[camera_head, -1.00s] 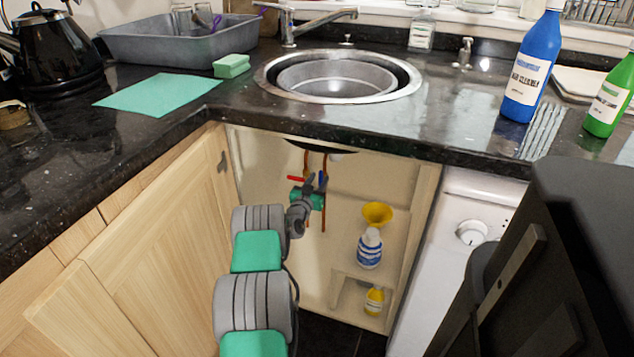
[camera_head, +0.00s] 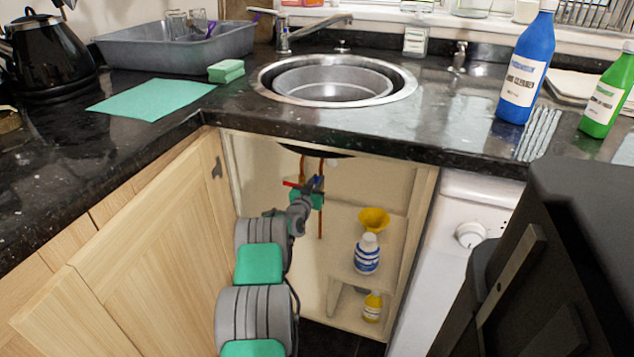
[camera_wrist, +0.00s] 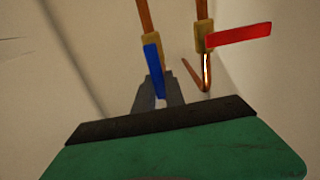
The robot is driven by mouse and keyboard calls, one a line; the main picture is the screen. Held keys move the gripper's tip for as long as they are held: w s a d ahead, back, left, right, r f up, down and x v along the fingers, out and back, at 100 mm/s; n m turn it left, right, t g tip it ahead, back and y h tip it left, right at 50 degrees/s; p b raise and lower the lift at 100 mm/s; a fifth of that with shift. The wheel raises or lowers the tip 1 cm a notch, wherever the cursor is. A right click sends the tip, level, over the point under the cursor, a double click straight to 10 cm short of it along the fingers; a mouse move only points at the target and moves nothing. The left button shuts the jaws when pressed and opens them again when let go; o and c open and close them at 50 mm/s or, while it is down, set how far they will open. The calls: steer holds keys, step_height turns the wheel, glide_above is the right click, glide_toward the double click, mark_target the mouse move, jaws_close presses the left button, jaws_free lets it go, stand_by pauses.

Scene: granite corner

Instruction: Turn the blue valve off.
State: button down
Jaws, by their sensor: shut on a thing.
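The blue valve handle (camera_wrist: 153,68) stands in line with its copper pipe in the wrist view, and it shows small under the sink in the head view (camera_head: 318,184). My gripper (camera_wrist: 160,98) is shut on the blue handle's lower part, with a finger on each side. The red valve handle (camera_wrist: 238,36) is to the right in the wrist view and sticks out sideways across its pipe. In the head view the red handle (camera_head: 291,184) is left of the blue one. The blue valve's body is partly hidden.
The open cabinet door (camera_head: 130,260) is left of my arm. A yellow funnel (camera_head: 373,219), a white-and-blue bottle (camera_head: 366,257) and a yellow bottle (camera_head: 372,307) are right of the pipes in the cabinet. The counter edge (camera_head: 370,148) and sink (camera_head: 333,82) are above.

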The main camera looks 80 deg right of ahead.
steer(key=shift+w+f+b, duration=0.1)
steer(key=shift+b, duration=0.2)
steer(key=shift+w+d+f+n+b, duration=0.1)
steer(key=shift+w+f+n+b, duration=0.6)
steer(key=shift+n+b, duration=1.55)
steer(key=shift+w+d+f+n+b, duration=0.1)
steer(key=shift+w+f+n+b, duration=0.65)
steer(key=shift+n, duration=3)
steer(key=shift+w+d+f+n+b, duration=0.1)
steer(key=shift+w+f+n+b, duration=0.55)
steer(key=shift+n+b, duration=1.65)
steer(key=shift+n+p, duration=0.75)
steer(key=shift+n, duration=0.05)
steer(key=c, duration=1.4)
jaws_free()
